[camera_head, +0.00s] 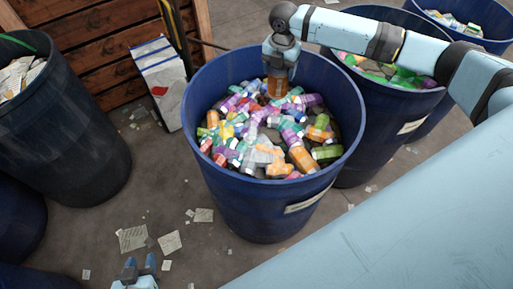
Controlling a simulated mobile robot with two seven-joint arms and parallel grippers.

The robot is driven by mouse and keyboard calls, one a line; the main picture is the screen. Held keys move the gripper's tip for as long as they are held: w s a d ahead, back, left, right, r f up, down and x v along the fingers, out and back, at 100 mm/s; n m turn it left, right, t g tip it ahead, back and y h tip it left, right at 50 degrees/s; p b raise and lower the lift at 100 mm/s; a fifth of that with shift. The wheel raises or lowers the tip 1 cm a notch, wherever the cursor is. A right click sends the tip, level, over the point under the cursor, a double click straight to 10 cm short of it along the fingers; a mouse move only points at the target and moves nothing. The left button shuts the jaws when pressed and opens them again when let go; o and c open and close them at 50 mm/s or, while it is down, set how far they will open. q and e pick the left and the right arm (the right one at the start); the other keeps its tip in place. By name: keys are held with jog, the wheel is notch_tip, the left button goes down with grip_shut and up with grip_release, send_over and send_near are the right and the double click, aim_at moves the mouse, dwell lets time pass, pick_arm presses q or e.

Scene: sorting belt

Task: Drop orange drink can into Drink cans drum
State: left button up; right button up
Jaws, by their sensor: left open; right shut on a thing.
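My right gripper (279,72) is shut on the orange drink can (277,88) and points down. The can is held over the back part of a blue drum (231,207), inside the outline of its rim. This drum holds many colourful cans or bottles, and the can's lower end overlaps them in the view, so I cannot tell whether it touches them. A pale label shows on the drum's front, too small to read. My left gripper (140,266) is at the bottom edge, open and empty, low in front of the drum and only partly in view.
Another blue drum (372,142) with green and other items stands close on the right, under my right arm. A dark drum (70,135) with papers stands at left. Paper scraps lie on the floor.

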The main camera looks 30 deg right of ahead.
jog(key=o, duration=1)
jog(key=shift+c, duration=0.2)
notch_tip(320, 180, up, 14)
jog(key=shift+b, duration=0.4)
jog(key=shift+f, duration=0.1)
